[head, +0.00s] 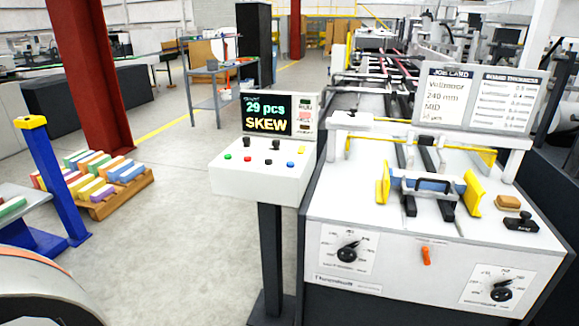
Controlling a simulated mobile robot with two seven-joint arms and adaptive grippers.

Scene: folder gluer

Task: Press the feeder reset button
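A white control box (262,178) stands on a dark post, left of the feeder machine (400,235). On its top are a green button (228,157), a red button (248,159), a blue button (290,164) and several black knobs. Labels are too small to read, so I cannot tell which button is the feeder reset. A display (267,114) behind the buttons reads "29 pcs" and "SKEW". A narrow panel of small marked controls (305,110) sits at its right. Neither of my grippers is in view.
The feeder's front has two black dials (348,251) and an orange lever (426,256). Yellow guides (472,193) stand on its bed. A pallet of coloured stacks (103,190) and a blue post (52,175) are at left. Floor left of the control box is clear.

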